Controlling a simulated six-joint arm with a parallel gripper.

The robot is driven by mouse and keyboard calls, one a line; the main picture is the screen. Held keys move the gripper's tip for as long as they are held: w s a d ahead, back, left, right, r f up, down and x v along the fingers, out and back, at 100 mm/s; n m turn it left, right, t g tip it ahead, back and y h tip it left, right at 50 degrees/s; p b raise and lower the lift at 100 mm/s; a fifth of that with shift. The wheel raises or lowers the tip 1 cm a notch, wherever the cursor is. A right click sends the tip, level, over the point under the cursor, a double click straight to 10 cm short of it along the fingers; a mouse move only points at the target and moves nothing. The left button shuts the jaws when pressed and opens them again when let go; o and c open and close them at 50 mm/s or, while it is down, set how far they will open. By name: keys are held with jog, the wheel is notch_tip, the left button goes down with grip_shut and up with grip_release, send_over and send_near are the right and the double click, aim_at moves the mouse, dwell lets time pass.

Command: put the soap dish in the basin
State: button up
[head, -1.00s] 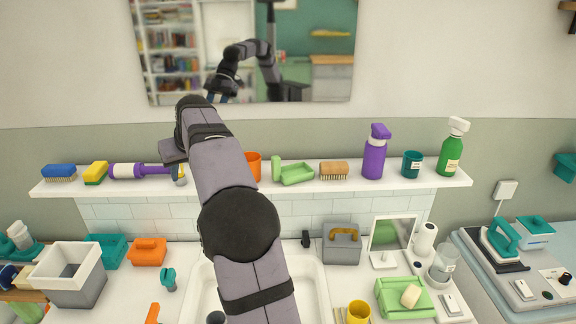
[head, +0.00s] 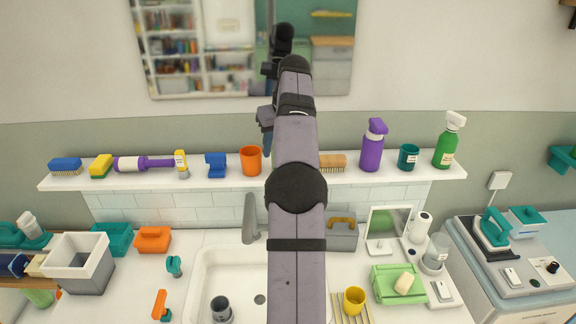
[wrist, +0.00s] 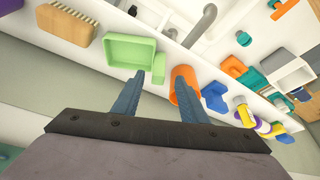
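The soap dish looks to be the light green tray (wrist: 130,51) with a raised end, lying on the white wall shelf. In the head view my arm hides it. My gripper (wrist: 161,78) is open and empty, its two blue fingers apart; in the head view only a bit of it shows beside the arm. In the wrist view the dish lies just past the fingertips, up and to the left, with the left fingertip near its raised end. The white basin (head: 241,282) is sunk in the counter below and holds a dark grey cup (head: 221,309).
On the shelf (head: 330,178), an orange cup (head: 251,160) stands close by the right finger, and a wooden brush (head: 332,162) lies beyond the dish. A grey tap (head: 251,218) rises behind the basin. A green box with soap (head: 398,283) sits on the right counter.

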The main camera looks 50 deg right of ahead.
jog(key=shift+p+x, duration=0.9)
jog(key=shift+x, duration=1.8)
jog(key=shift+d, duration=0.1)
grip_shut()
